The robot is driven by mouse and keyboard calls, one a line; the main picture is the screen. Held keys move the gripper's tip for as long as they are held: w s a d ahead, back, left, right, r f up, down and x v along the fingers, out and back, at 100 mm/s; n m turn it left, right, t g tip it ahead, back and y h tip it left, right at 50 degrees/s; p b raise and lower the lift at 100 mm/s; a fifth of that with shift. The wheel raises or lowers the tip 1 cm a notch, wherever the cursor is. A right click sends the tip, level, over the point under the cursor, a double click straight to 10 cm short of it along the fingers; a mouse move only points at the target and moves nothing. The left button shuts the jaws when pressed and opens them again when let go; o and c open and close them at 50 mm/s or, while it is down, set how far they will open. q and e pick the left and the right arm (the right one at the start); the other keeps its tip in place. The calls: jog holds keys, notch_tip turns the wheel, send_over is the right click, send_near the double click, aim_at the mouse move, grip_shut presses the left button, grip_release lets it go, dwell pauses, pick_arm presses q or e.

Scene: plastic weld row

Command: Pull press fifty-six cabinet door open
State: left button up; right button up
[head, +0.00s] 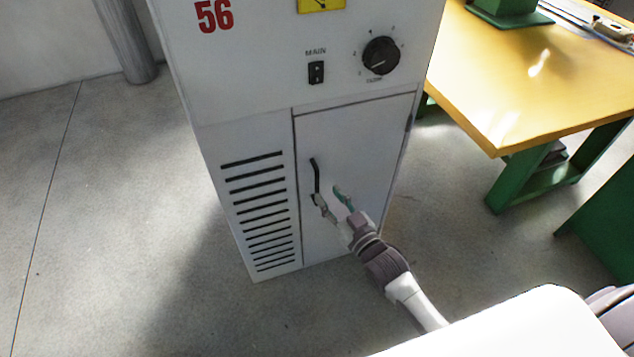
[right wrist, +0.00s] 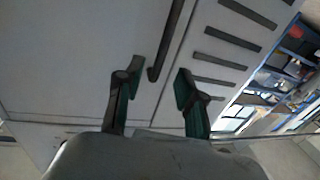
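The press cabinet (head: 245,115) bears a red 56 and stands upright. Its door (head: 365,130) looks shut in its frame, with a dark vertical bar handle (head: 315,175) near its left edge. My right gripper (head: 328,194) is open at the lower part of the handle, one finger by the handle's lower end and the other to its right. In the right wrist view the handle (right wrist: 170,40) comes down between the two spread fingers (right wrist: 160,82), its end near the fingertips. I cannot tell whether a finger touches it. My left gripper is not in view.
Slotted vents (head: 258,210) lie left of the door. A switch (head: 316,72) and black knob (head: 381,55) sit above it. A yellow-topped table (head: 530,80) with green legs stands to the right. The floor (head: 110,220) left of the cabinet is clear.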

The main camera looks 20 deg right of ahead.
aim_at(318, 183)
jog(key=b+x, duration=0.1)
jog(key=x, duration=0.5)
jog(key=shift+w+a, duration=0.1)
jog(key=shift+w, duration=0.15)
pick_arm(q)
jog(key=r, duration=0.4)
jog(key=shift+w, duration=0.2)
pick_arm(e)
grip_shut()
